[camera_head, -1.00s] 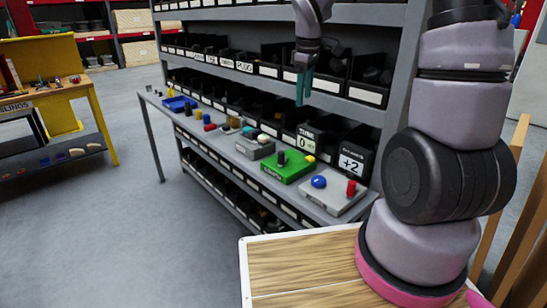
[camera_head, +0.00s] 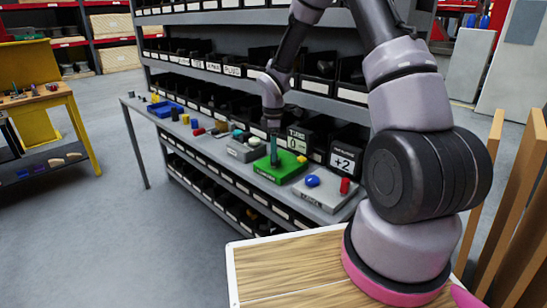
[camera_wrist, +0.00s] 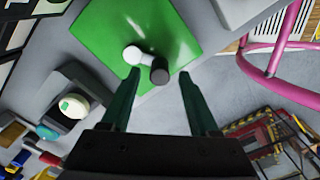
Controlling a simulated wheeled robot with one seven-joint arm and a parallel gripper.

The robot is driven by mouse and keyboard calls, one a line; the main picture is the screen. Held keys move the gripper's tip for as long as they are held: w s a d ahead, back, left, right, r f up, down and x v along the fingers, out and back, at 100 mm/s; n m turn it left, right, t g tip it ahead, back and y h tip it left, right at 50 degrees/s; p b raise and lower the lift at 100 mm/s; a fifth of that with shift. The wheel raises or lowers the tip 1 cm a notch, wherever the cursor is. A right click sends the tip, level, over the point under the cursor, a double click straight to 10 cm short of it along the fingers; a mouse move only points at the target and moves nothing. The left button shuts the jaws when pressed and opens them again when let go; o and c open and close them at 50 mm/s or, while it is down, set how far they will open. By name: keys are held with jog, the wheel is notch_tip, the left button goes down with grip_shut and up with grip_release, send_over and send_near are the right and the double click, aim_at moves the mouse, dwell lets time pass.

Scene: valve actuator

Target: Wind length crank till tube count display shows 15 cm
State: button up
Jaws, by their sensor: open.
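The green crank box (camera_head: 284,172) stands on the grey shelf; its top also fills the upper part of the wrist view (camera_wrist: 95,35). On it the crank has a pale hub (camera_wrist: 132,54) and a dark knob (camera_wrist: 159,70). My gripper (camera_head: 273,154) is over the box, pointing down. In the wrist view my gripper (camera_wrist: 160,74) is open, with green fingers on either side of the knob; I cannot tell if either touches it. The tube count display (camera_head: 298,141) behind the box seems to read 0, partly hidden by my gripper.
Right of the green box is a grey box (camera_head: 325,193) with a blue button (camera_head: 312,181) and a red knob (camera_head: 345,186). A second display (camera_head: 345,158) reads +2. Another grey box (camera_head: 243,150) sits to the left. Shelf bins rise close behind.

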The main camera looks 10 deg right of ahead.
jog(key=shift+f, duration=1.3)
grip_shut()
jog(key=shift+m, duration=0.3)
